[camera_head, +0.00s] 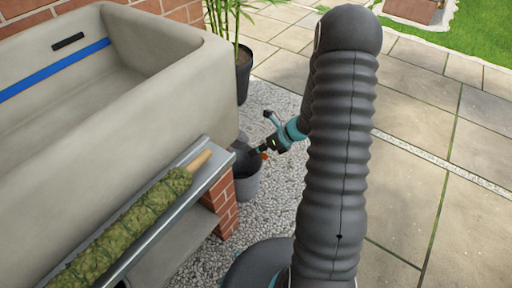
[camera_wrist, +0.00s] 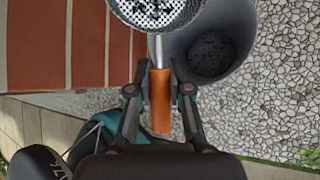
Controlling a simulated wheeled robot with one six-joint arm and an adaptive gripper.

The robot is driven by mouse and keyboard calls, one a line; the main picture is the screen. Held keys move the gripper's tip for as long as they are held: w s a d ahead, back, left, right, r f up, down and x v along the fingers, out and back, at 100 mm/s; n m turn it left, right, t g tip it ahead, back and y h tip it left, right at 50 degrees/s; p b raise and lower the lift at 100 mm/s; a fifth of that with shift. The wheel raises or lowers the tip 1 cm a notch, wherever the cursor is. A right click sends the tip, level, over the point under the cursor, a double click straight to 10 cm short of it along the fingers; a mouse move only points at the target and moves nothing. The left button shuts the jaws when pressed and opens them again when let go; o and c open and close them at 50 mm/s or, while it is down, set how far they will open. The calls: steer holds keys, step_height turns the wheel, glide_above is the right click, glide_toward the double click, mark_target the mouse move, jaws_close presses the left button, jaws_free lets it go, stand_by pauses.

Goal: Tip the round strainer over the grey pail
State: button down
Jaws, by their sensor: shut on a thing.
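The round strainer (camera_wrist: 160,12) is a perforated metal bowl with an orange handle (camera_wrist: 160,100), cut off by the top edge of the wrist view. Dark patches show in its mesh; I cannot tell if they are gravel. My gripper (camera_wrist: 159,92) is shut on the orange handle, one finger on each side. The grey pail (camera_wrist: 240,25) stands beyond, its opening partly behind the strainer, with dark material (camera_wrist: 210,55) at its bottom. In the head view my gripper (camera_head: 260,150) is above the pail (camera_head: 247,188); the strainer's bowl is hard to make out there.
A brick pillar (camera_head: 226,205) and a metal ledge (camera_head: 207,165) bearing a moss pole (camera_head: 130,220) stand left of the pail. A large stone trough (camera_head: 200,90) is behind them. A potted plant (camera_head: 243,75) stands farther back. Pale gravel ground (camera_head: 280,105) lies around the pail.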

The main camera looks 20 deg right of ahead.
steer(key=shift+s+a+f+m+t+y+b, duration=0.25)
steer(key=shift+a+f+m+y+b, duration=0.6)
steer(key=shift+y, duration=1.2)
steer(key=shift+s+a+f+m+t+y+b, duration=0.1)
steer(key=shift+a+f+m+t+y+b, duration=0.35)
steer(key=shift+m+y+b, duration=0.95)
steer(key=shift+s+a+f+m+t+y+b, duration=0.15)
steer(key=shift+a+f+m+y+b, duration=0.75)
steer(key=shift+y, duration=1.85)
steer(key=shift+d+r+n+b, duration=0.2)
steer(key=shift+d+n+b, duration=0.1)
steer(key=shift+n, duration=0.15)
